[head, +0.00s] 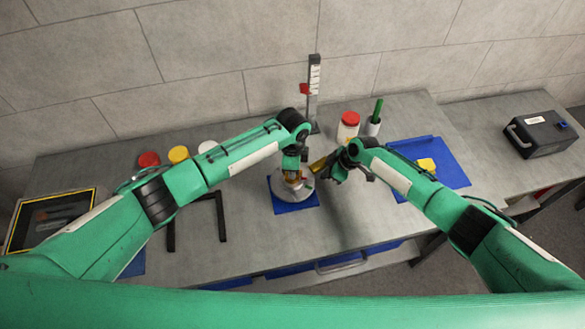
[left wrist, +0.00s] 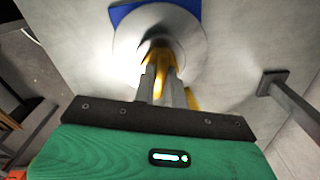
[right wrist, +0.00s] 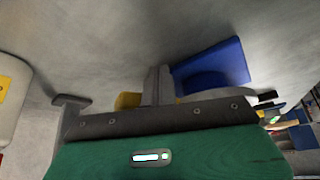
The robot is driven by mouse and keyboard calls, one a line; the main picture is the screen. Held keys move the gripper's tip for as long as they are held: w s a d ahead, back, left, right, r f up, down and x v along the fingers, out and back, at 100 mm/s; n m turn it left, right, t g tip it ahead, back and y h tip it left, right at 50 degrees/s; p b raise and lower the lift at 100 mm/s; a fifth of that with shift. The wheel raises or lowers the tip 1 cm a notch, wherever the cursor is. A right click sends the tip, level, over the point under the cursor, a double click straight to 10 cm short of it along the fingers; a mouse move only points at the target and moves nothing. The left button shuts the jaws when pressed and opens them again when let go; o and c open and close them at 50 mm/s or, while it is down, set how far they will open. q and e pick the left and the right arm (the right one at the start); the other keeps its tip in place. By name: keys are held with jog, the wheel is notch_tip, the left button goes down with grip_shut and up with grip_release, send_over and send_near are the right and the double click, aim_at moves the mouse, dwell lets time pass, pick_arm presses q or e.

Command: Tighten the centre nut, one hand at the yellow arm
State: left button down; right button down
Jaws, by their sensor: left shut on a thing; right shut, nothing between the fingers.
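A silver disc hub (left wrist: 195,50) sits on a blue base (head: 298,208) on the bench. My left gripper (head: 292,175) points down over its middle. In the left wrist view, the left fingers (left wrist: 166,80) are shut on a yellow piece (left wrist: 158,86) at the disc's centre, which looks like the centre nut; the fingers hide most of it. The yellow arm (head: 319,164) sticks out to the right of the hub. My right gripper (head: 338,174) is shut and empty beside its outer end. The right wrist view shows a yellow part (right wrist: 128,100) beside the shut fingers (right wrist: 157,85).
A post with a scale and red marker (head: 313,85) stands behind the hub. A red-lidded jar (head: 348,128) and a green-handled tool in a cup (head: 375,118) stand behind my right gripper. A blue tray (head: 450,175) lies right, a dark frame (head: 221,215) left.

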dwell(0.4)
pick_arm(q)
jog(key=c, duration=0.9)
grip_release()
jog(key=shift+r, duration=3.75)
